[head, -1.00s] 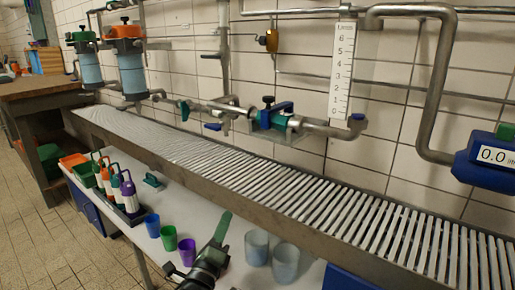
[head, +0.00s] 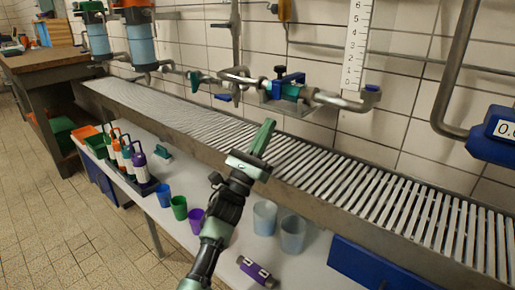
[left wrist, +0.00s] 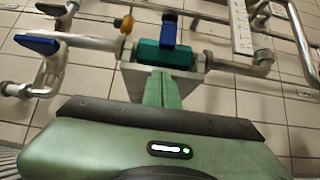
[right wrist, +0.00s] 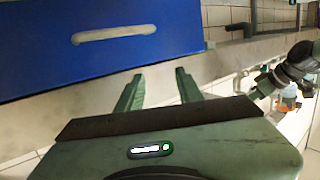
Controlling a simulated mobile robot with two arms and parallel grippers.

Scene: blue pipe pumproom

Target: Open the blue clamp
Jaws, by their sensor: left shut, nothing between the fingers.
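The blue clamp (head: 292,78) sits around a green fitting (head: 289,91) on the wall pipe, above the slatted channel. In the left wrist view the clamp's blue lever (left wrist: 169,29) stands up over the green body (left wrist: 164,55). My left gripper (head: 270,125) is shut and empty, below and in front of the clamp in the head view. In the left wrist view its fingers (left wrist: 162,82) point at the fitting; whether they touch it I cannot tell. My right gripper (right wrist: 157,84) is open and empty; it shows only in the right wrist view.
A slatted channel (head: 330,180) runs along the tiled wall below the pipe. Blue-handled valves (left wrist: 37,44) stand left of the clamp. Clear cups (head: 293,233) and a purple item (head: 257,272) are on the low table. A blue panel (right wrist: 90,45) is close before my right gripper.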

